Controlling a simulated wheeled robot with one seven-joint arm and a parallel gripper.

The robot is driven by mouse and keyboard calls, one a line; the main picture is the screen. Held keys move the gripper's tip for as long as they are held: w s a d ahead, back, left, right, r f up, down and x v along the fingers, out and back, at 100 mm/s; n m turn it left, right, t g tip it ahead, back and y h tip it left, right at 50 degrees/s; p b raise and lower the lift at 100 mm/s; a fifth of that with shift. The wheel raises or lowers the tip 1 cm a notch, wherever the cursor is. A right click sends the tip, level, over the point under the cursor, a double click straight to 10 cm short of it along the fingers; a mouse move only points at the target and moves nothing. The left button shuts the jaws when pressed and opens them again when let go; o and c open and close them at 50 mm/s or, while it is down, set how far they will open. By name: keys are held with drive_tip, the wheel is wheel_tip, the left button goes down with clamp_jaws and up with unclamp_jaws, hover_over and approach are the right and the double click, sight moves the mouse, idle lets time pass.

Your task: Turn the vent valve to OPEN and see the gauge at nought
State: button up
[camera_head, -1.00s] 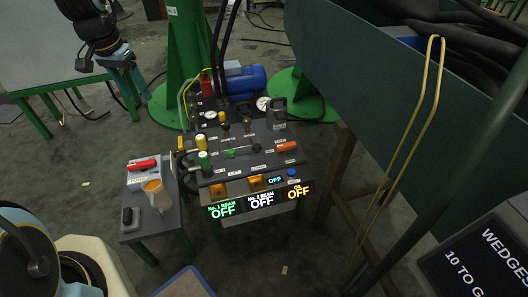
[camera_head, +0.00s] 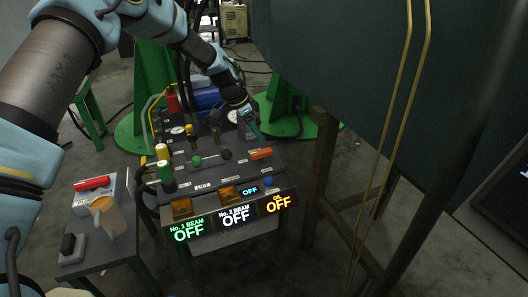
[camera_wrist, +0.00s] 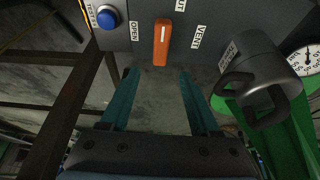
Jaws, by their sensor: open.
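The vent valve's orange handle (camera_head: 260,154) lies on the right side of the grey console (camera_head: 222,168). In the wrist view the handle (camera_wrist: 162,42) stands upright in the picture, with the OPEN label to its left, VENT to its right and a partly cut-off label above right. My gripper (camera_head: 257,133) is open and empty, just behind the handle. In the wrist view its two teal fingers (camera_wrist: 160,78) are apart, with the handle ahead between their lines and not visibly touched. A white dial gauge (camera_wrist: 305,59) is cut by the right edge; its reading is unclear.
A dark looped fitting (camera_wrist: 262,85) stands beside the gauge, right of my fingers in the wrist view. A blue button (camera_head: 268,181) is near the handle. Lit OFF displays (camera_head: 235,216) front the console. A side table (camera_head: 100,253) holds a jug (camera_head: 103,214). A large green tank wall (camera_head: 350,80) rises at right.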

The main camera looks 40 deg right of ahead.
sight(265, 150)
drive_tip(key=b+x, duration=0.1)
drive_tip(key=x, duration=0.7)
drive_tip(key=shift+f+b, duration=0.2)
drive_tip(key=shift+b, duration=0.1)
clamp_jaws()
